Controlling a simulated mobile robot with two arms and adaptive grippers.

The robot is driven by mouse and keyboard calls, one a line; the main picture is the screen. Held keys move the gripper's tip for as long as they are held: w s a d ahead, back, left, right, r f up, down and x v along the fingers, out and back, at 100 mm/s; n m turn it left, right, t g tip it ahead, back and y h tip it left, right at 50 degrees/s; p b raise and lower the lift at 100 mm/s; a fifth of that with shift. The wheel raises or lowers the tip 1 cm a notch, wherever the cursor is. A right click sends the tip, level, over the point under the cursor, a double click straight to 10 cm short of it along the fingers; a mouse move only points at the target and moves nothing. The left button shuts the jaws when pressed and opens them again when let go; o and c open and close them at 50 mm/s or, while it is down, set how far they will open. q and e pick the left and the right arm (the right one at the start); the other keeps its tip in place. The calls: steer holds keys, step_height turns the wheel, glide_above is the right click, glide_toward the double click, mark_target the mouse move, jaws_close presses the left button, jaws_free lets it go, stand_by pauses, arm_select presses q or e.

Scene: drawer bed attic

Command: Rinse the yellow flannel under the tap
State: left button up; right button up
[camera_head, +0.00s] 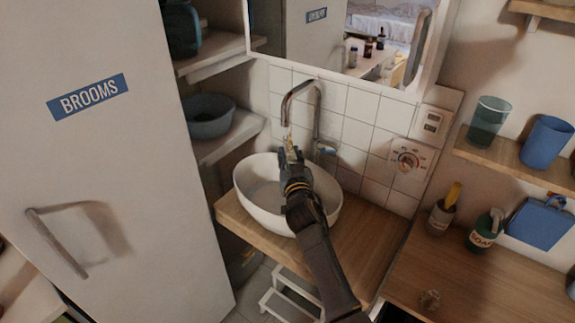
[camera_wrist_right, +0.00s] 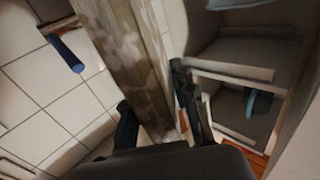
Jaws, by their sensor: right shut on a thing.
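My right gripper (camera_head: 292,152) is over the white basin (camera_head: 328,215), right below the spout of the curved metal tap (camera_head: 317,105). It is shut on a small yellowish thing (camera_head: 290,139), which looks like the yellow flannel and shows just above the fingertips. In the right wrist view the fingers (camera_wrist_right: 155,108) stand on both sides of a tan, patchy strip (camera_wrist_right: 142,60), likely the same cloth. The tap's blue lever (camera_head: 327,149) also shows in the wrist view (camera_wrist_right: 66,52). I cannot tell whether water runs. My left gripper is out of view.
A tall door labelled BROOMS (camera_head: 130,190) stands at the left. A grey-blue bowl (camera_head: 208,117) sits on a side shelf. A dial (camera_head: 407,161) is on the tiled wall. Bottles (camera_head: 483,232) stand on the right counter, below a shelf with cups (camera_head: 489,122). A white step stool (camera_head: 288,297) is below the basin.

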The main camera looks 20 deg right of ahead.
steer(key=shift+d, duration=0.4)
steer(key=shift+a, duration=0.2)
steer(key=shift+a+b, duration=0.3)
steer(key=shift+a, duration=0.2)
steer(key=shift+d, duration=0.2)
steer(key=shift+d, duration=0.45)
steer(key=shift+a, duration=0.1)
steer(key=shift+a, duration=0.5)
steer(key=shift+d, duration=0.15)
